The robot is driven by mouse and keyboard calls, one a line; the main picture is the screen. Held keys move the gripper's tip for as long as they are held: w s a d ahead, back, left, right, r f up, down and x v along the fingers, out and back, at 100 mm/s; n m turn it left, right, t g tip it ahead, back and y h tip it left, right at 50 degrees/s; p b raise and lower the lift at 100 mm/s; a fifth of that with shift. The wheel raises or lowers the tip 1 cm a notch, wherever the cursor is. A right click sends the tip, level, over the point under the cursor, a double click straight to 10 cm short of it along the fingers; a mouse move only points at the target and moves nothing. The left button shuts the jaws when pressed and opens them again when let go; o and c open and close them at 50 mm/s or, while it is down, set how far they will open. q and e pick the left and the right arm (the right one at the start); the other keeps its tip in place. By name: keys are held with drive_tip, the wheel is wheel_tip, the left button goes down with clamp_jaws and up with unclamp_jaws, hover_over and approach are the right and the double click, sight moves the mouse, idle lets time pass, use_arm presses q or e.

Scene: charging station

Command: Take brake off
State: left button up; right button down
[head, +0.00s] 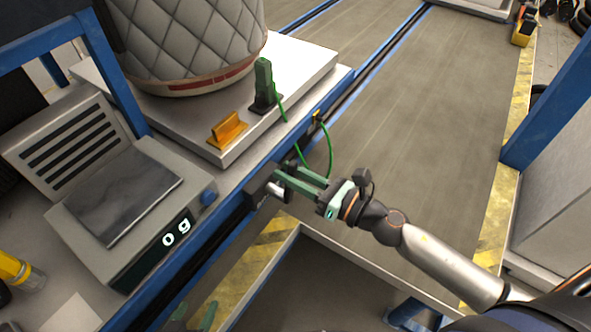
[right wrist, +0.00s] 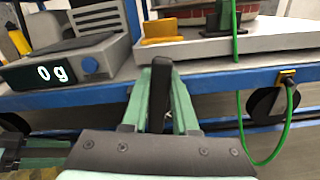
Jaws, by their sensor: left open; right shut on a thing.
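My right gripper (head: 298,183), with green fingers, is at the front edge of the blue-framed cart. It is shut on a black lever (right wrist: 160,95), which stands between its fingers in the right wrist view. In the head view the lever is mostly hidden by the fingers, beside a black block (head: 257,188) on the blue rail. My left gripper (head: 195,317) shows only by its green fingertips at the bottom edge of the head view. It is open, apart from the lever.
A white platform (head: 300,58) carries a quilted grey container (head: 190,40), an orange block (head: 227,130) and a green-handled plug (head: 264,82). A green cable (head: 330,150) loops near my right gripper. A scale (head: 130,215) reading 0 g stands left.

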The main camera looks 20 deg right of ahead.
drive_tip(key=shift+s+a+r+n, duration=0.1)
drive_tip(key=shift+s+a+n, duration=0.15)
drive_tip(key=shift+n, duration=0.3)
drive_tip(key=shift+s+a+n, duration=0.1)
drive_tip(key=shift+a+n, duration=0.1)
drive_tip(key=shift+n, duration=0.35)
use_arm(q)
drive_tip(key=shift+s+f, duration=0.15)
use_arm(e)
drive_tip(key=shift+s+a, duration=0.1)
use_arm(q)
drive_tip(key=shift+s+f, duration=0.1)
drive_tip(key=shift+s, duration=0.1)
use_arm(e)
drive_tip(key=shift+n, duration=0.3)
drive_tip(key=c, duration=0.7)
unclamp_jaws()
use_arm(q)
drive_tip(key=shift+w, duration=0.2)
drive_tip(key=shift+w, duration=0.1)
use_arm(e)
drive_tip(key=shift+s, duration=0.15)
